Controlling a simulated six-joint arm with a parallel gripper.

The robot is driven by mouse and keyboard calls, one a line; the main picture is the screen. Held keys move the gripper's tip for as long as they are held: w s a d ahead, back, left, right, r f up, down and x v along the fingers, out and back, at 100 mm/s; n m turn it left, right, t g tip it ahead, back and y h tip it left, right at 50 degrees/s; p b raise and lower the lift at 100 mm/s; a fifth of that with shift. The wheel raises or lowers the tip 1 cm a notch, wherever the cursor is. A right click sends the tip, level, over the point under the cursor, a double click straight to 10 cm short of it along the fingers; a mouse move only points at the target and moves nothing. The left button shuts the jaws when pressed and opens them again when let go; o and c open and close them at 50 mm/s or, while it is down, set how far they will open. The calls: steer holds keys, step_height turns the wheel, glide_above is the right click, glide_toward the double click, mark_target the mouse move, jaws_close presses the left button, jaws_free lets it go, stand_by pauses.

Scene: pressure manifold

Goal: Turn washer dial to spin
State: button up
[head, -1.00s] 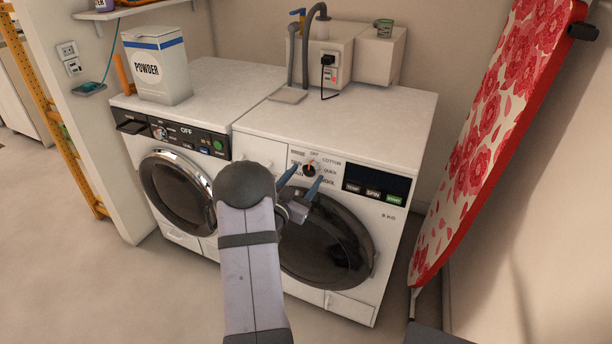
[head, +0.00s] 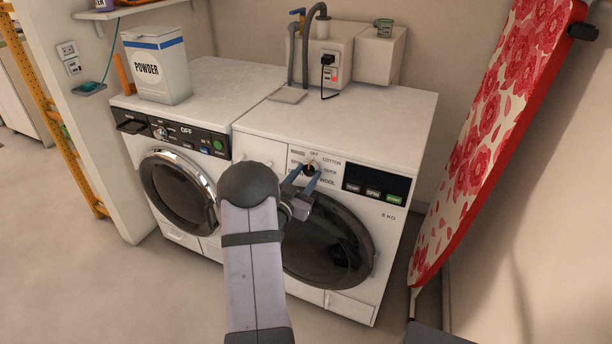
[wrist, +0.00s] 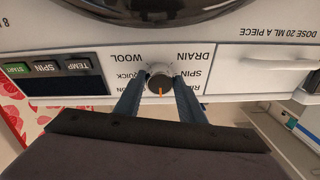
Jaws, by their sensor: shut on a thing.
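The washer (head: 385,225) is the right-hand white machine. Its dark round dial (wrist: 160,83) has an orange mark and sits among printed labels, OFF above it and SPIN on its left in the head view. The upside-down wrist view shows the mark pointing down, towards the OFF side. The dial also shows in the head view (head: 311,167), partly covered by my fingers. My gripper (head: 308,171) is shut on the dial, one blue finger on each side; it also shows in the wrist view (wrist: 159,89).
Right of the dial are a dark display and the TEMP, SPIN and START buttons (head: 373,192). A second front-loading machine (head: 180,190) stands on the left, with a powder box (head: 158,70) on top. An ironing board (head: 490,130) leans at the right.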

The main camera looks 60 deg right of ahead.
steer(key=n, duration=0.2)
steer(key=n+t+p, duration=0.1)
steer(key=n, duration=0.1)
steer(key=shift+s+r+n, duration=0.1)
steer(key=shift+s+n, duration=0.1)
steer(key=shift+n, duration=0.2)
steer(key=n, duration=0.2)
steer(key=n+t+y+p, duration=0.1)
steer(key=n, duration=0.2)
steer(key=shift+s+r+t, duration=0.15)
steer(key=shift+r+t, duration=0.05)
steer(key=shift+t, duration=0.1)
steer(key=n+p, duration=0.1)
steer(key=n, duration=0.1)
steer(key=n+y+p, duration=0.1)
steer(key=n, duration=0.2)
steer(key=shift+s+d+r+t, duration=0.1)
steer(key=shift+r+t, duration=0.05)
steer(key=shift+t, duration=0.15)
steer(key=n+y+p, duration=0.1)
steer(key=n, duration=0.3)
steer(key=shift+p, duration=0.4)
steer(key=shift+n, duration=0.4)
steer(key=o, duration=1.1)
steer(key=shift+c, duration=0.2)
